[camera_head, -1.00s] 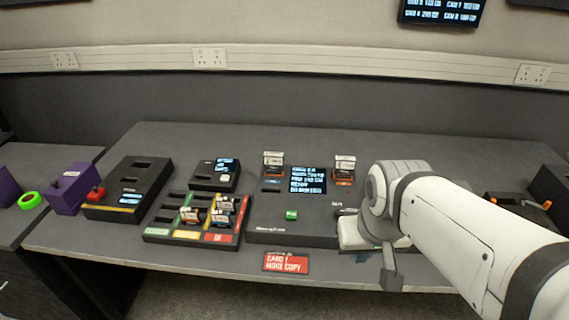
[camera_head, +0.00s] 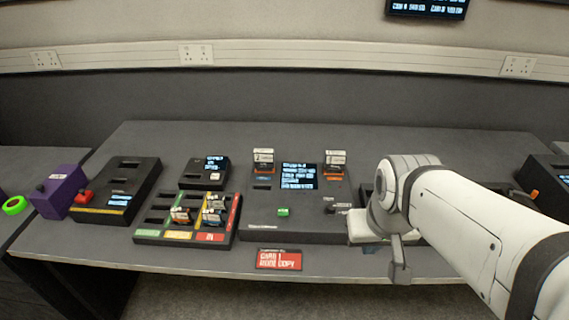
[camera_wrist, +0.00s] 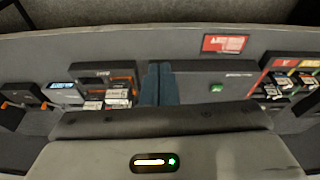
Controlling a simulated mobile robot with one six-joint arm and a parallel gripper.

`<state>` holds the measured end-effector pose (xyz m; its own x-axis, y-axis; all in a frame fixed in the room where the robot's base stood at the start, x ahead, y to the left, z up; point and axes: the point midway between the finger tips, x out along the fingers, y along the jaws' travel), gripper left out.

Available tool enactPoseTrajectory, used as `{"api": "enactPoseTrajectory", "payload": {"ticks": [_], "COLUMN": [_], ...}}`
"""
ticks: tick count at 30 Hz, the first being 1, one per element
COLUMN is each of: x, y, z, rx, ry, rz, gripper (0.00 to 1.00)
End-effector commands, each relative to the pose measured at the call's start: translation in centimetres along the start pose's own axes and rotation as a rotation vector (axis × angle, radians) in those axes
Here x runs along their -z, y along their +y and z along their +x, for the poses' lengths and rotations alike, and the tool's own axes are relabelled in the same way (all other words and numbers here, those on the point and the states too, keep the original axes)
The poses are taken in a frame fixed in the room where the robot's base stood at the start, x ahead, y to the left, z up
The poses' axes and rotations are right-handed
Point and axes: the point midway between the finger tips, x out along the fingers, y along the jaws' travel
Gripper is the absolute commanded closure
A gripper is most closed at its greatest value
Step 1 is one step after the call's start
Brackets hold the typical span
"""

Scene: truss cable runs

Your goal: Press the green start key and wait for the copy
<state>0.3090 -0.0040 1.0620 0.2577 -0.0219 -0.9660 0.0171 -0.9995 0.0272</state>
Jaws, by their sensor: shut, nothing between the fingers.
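The green start key (camera_head: 283,212) is a small green block on the top of the dark copier box (camera_head: 262,226). It also shows in the wrist view (camera_wrist: 216,88), to the right of my gripper (camera_wrist: 160,84). My gripper's fingers are together and empty, with a gap sideways between them and the key. In the head view my gripper (camera_head: 399,270) is right of the copier box, near the table's front edge. The copier's lit screen (camera_head: 299,176) stands behind the key, between two cards (camera_head: 263,156) (camera_head: 335,158) upright in slots.
A tray with coloured labels (camera_head: 146,237) holding several cards is left of the copier. A black box with a red knob (camera_head: 118,202) and a purple block (camera_head: 58,192) stand farther left. A black knob (camera_head: 331,209) is right of the key.

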Motion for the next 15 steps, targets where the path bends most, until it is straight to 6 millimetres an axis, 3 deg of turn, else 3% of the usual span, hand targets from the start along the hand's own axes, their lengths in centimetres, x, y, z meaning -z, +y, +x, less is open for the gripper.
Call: {"api": "enactPoseTrajectory", "payload": {"ticks": [4, 8, 12, 15], "x": [4.6, 11.5, 18.3, 21.5], "y": [1.5, 1.6, -1.5, -5.1], "z": [0.8, 2.4, 4.8, 6.9], "rx": [-0.09, -0.175, -0.184, -0.132], "ry": [0.078, 0.209, 0.368, 0.47], "rz": [-0.122, -0.357, -0.668, -0.885], "gripper": [1.0, 1.0, 1.0, 1.0]}}
